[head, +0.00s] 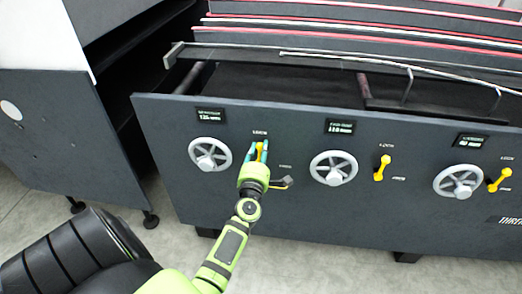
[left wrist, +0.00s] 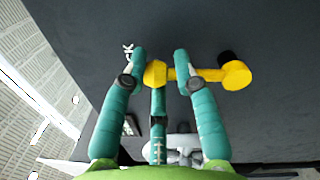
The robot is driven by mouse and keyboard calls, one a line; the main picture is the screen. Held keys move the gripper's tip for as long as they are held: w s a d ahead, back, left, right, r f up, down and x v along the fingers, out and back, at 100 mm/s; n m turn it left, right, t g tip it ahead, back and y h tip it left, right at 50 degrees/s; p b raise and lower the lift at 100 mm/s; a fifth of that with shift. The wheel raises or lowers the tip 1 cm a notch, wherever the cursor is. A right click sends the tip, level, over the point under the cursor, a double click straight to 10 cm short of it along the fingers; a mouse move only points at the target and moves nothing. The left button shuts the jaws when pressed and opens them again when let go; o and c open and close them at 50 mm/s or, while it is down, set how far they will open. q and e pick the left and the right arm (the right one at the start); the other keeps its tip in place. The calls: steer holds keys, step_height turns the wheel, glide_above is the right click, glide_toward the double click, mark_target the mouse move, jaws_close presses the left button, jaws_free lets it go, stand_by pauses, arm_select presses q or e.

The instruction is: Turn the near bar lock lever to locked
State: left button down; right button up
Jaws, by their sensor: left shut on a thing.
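A yellow lock lever (head: 260,148) sits on the dark front panel, right of the leftmost grey handwheel. It also shows in the left wrist view (left wrist: 212,75), with its round knob at left and its larger round end at right, by the panel. My left gripper (head: 257,155) is at this lever. In the left wrist view its teal fingers (left wrist: 160,72) are on the lever near the knob end, shut on it. In the head view the fingers hide part of the lever. My right gripper is in neither view.
Grey handwheels (head: 210,154) (head: 333,168) stick out of the panel (head: 300,205). Two more yellow levers (head: 382,167) (head: 499,180) stand further right. Small displays (head: 341,127) are above the wheels. A dark cabinet (head: 75,135) stands at left. Floor is free below the panel.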

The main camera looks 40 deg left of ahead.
arm_select(q)
steer(key=shift+s+a+r, duration=0.1)
steer(key=shift+a+r, duration=0.3)
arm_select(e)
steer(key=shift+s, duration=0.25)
arm_select(q)
steer(key=c, duration=0.9)
jaws_free()
steer(key=shift+s+f, duration=0.1)
steer(key=shift+f, duration=0.1)
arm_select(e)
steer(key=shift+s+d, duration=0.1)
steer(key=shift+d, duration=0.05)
arm_select(q)
steer(key=shift+s+d+f, duration=0.1)
steer(key=shift+d+f, duration=0.05)
steer(key=shift+d, duration=0.05)
steer(key=v, duration=1.1)
steer(key=shift+s+d, duration=0.2)
steer(key=shift+s, duration=0.05)
